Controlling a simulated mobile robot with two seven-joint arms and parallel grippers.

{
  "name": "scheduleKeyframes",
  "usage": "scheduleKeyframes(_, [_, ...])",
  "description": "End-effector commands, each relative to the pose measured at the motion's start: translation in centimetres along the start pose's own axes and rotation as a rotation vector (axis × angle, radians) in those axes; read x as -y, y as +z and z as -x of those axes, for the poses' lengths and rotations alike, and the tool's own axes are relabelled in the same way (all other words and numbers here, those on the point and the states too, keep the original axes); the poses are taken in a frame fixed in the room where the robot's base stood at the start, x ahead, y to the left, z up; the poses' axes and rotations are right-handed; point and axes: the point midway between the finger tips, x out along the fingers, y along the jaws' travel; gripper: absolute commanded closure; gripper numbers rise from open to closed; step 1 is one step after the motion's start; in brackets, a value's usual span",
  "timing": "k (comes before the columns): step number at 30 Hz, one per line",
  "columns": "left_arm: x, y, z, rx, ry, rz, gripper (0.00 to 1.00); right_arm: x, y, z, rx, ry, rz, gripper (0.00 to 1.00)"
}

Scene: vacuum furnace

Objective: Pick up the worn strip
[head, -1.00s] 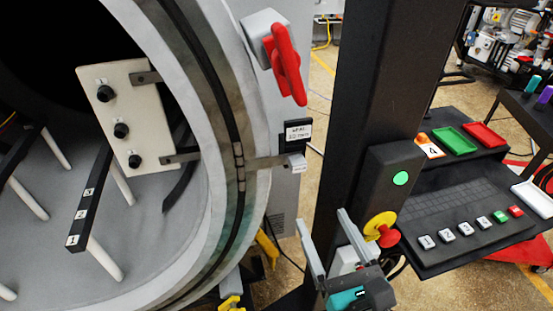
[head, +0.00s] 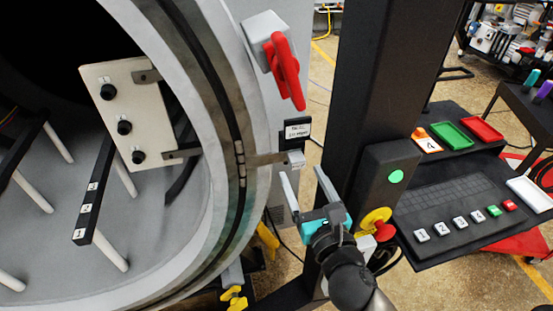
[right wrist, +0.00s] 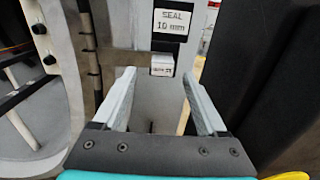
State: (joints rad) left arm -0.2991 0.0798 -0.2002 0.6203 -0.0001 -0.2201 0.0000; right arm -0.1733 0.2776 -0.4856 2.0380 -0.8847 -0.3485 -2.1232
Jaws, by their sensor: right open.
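A dark strip (head: 232,120) runs in the groove of the round furnace flange, with a light-banded section near a small metal bracket. I cannot tell which part of it is worn. My right gripper (head: 303,174) is open and empty, right of the flange and apart from it, fingers pointing up in the head view. In the right wrist view the open fingers (right wrist: 157,80) sit below a small white block (right wrist: 162,64), under a black holder labelled "SEAL 10 mm" (right wrist: 171,22). The holder (head: 298,130) also shows in the head view. My left gripper is not in view.
A red handle (head: 286,72) sticks out above the holder. A dark post with a green button (head: 396,177) and a yellow-red knob (head: 376,222) stands close right. A panel (head: 462,215) with numbered buttons and coloured trays is farther right. A plate with black knobs (head: 122,110) hangs inside the chamber.

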Motion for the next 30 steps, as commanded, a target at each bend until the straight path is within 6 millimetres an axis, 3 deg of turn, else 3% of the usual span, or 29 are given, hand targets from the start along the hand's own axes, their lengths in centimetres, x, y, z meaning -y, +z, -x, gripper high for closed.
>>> scheduleKeyframes(9, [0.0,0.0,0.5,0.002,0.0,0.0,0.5,0.3,-0.2,-3.9,0.002,0.0,-0.002,0.25])
scheduleKeyframes(19, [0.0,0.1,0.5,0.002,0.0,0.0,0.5,0.3,-0.3,-4.4,0.001,0.0,-0.001,0.25])
scheduleKeyframes(30, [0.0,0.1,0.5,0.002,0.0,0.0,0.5,0.3,-0.3,-4.3,0.001,0.0,-0.001,0.66])
